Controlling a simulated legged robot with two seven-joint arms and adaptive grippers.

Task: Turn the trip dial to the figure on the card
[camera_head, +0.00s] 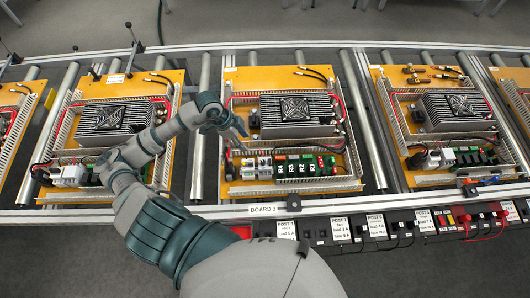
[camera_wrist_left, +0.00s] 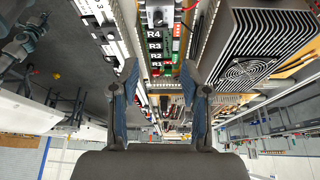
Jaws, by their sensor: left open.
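My left gripper (camera_head: 238,126) is over the left part of the middle board (camera_head: 347,184), above the row of small modules. In the left wrist view its two blue fingers (camera_wrist_left: 160,80) stand apart with nothing between them. White printed cards, one of them at the front rail (camera_head: 287,230), carry text too small for me to read surely. I cannot pick out the trip dial with certainty; small white and grey modules (camera_head: 250,165) sit beside the green relay row (camera_head: 305,168), which also shows in the left wrist view (camera_wrist_left: 167,45). My right gripper is not in view.
A finned grey unit with a fan (camera_head: 297,113) stands at the back of the middle board, right of my gripper; it also shows in the left wrist view (camera_wrist_left: 262,45). White slotted ducts frame the board. Similar boards stand left (camera_head: 122,84) and right (camera_head: 395,125) on rollers.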

